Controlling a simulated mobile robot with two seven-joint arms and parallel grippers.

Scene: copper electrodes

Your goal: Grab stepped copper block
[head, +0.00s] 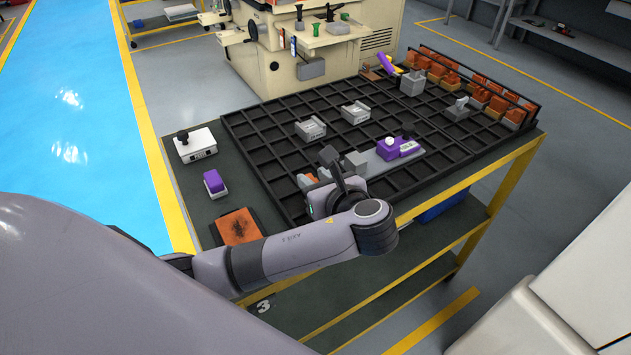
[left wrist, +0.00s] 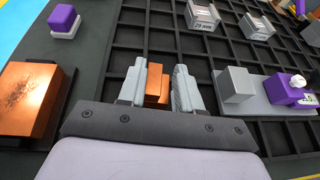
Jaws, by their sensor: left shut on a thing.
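My left gripper (head: 332,165) reaches down over the near left part of the black gridded tray (head: 270,140). In the left wrist view its two grey fingers (left wrist: 158,88) are shut on a small stepped copper block (left wrist: 158,82), which sits between them. The block has a higher part at the far side and a lower step nearer the gripper. Its underside is hidden, so I cannot tell whether it touches the tray. In the head view the gripper hides much of this spot. My right gripper is not in view.
A copper plate (head: 239,227), a purple-topped block (head: 215,183) and a white box (head: 195,144) stand left of the tray. Grey blocks (head: 311,129) and a purple-and-grey fixture (head: 390,150) are on the tray. Several copper electrodes (head: 470,88) line its far right edge.

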